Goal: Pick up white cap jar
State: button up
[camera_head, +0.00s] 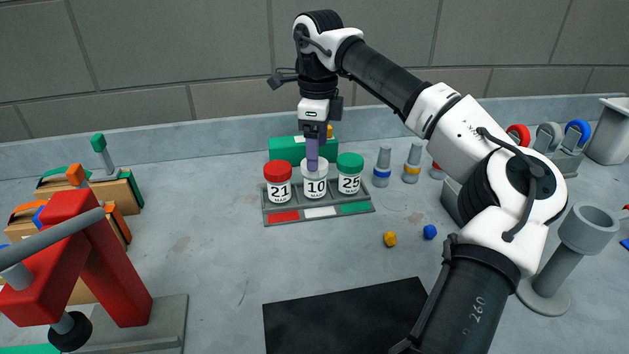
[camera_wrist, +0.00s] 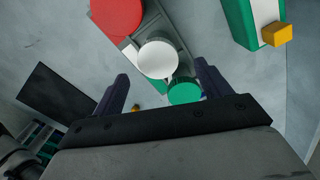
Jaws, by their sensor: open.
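The white cap jar (camera_head: 314,187), labelled 10, stands upright in the middle of a grey tray (camera_head: 318,219) between two other jars. Its white cap also shows in the wrist view (camera_wrist: 158,59). My gripper (camera_head: 313,165) points down just above the white cap, its fingers overlapping the cap's top in the head view. In the wrist view my gripper (camera_wrist: 160,85) is open, with its two dark fingers apart and the cap just beyond the gap between them. I cannot tell whether a finger touches the cap. Nothing is held.
A red cap jar (camera_head: 278,184), labelled 21, stands left and a green cap jar (camera_head: 349,175), labelled 25, right, both close by. A green box (camera_head: 290,149) is behind. Small yellow (camera_head: 390,239) and blue (camera_head: 430,232) pieces lie right of the tray, near a black mat (camera_head: 335,318).

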aim_at(315, 180)
jog(key=shift+a+f+p, duration=0.15)
jog(key=shift+f+p, duration=0.3)
jog(key=shift+f, duration=0.9)
jog(key=shift+a+f+p, duration=0.15)
jog(key=shift+f+p, duration=0.25)
jog(key=shift+f, duration=0.95)
jog(key=c, duration=1.1)
